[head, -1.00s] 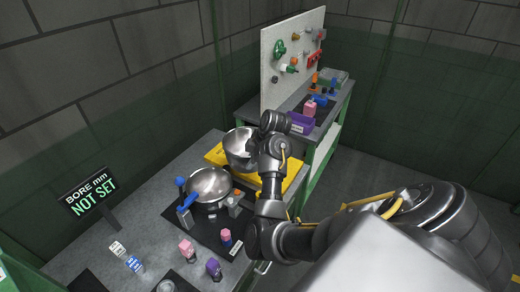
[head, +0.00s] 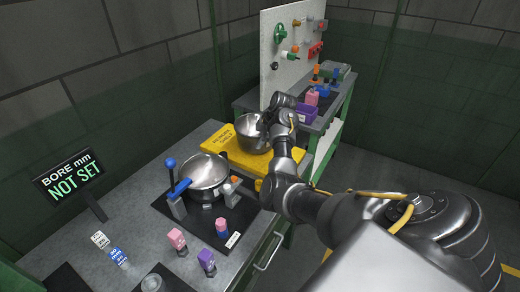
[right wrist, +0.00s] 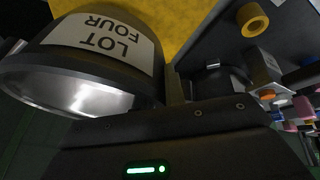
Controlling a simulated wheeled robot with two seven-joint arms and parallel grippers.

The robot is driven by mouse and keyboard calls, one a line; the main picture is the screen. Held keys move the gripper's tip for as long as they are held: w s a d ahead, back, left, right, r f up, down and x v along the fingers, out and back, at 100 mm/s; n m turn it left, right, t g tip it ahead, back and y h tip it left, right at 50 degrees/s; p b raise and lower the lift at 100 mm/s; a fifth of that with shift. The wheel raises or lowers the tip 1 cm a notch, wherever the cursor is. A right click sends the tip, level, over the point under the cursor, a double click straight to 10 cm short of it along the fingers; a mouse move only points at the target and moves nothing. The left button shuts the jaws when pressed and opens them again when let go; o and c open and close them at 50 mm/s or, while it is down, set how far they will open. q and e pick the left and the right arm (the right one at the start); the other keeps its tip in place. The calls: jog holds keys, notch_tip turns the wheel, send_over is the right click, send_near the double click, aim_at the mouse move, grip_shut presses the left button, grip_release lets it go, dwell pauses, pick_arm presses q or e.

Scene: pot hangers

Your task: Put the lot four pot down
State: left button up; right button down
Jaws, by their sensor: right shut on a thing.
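The lot four pot (head: 252,134) is a shiny steel pot, seen at the yellow platform (head: 212,148) on the bench. My right gripper (head: 272,119) is shut on its right side. In the right wrist view the pot (right wrist: 70,72) fills the upper left, with a white "LOT FOUR" label (right wrist: 104,38) reading upside down. The yellow platform (right wrist: 188,22) shows beyond it. I cannot tell whether the pot's base touches the platform. The fingertips are largely hidden. My left gripper is not in view.
A second steel pot (head: 206,174) sits in a fixture with a blue handle on a dark mat (head: 234,228). Pink and purple blocks stand in front. A pegboard (head: 275,72) and a purple bin (head: 308,112) are behind. A sign reads "NOT SET" (head: 75,183).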

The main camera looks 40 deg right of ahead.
aim_at(260, 151)
jog(key=shift+w+d+f+p, duration=0.15)
jog(key=shift+f+p, duration=0.65)
jog(key=shift+f, duration=0.9)
jog(key=c, duration=1.9)
grip_release()
jog(key=shift+f, duration=0.15)
jog(key=o, duration=0.4)
